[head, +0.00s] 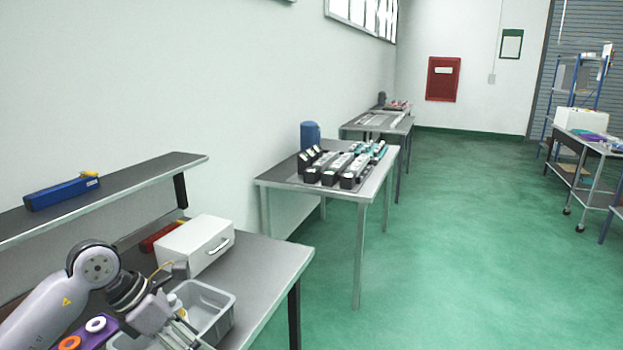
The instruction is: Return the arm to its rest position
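My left arm comes in from the lower left, over the near bench. My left gripper (182,332) points down and to the right, over or beside a grey bin (221,318) on the bench. The fingers are small and overlap the bin, so I cannot tell whether they are open or shut, or whether they hold anything. My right arm and gripper are not in view.
A white drawer box (196,246) stands behind the bin. A purple holder (92,337) with ringed pieces sits beside the arm. A shelf (130,186) carrying a blue case (62,192) overhangs the bench. Green floor (450,240) is clear to the right.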

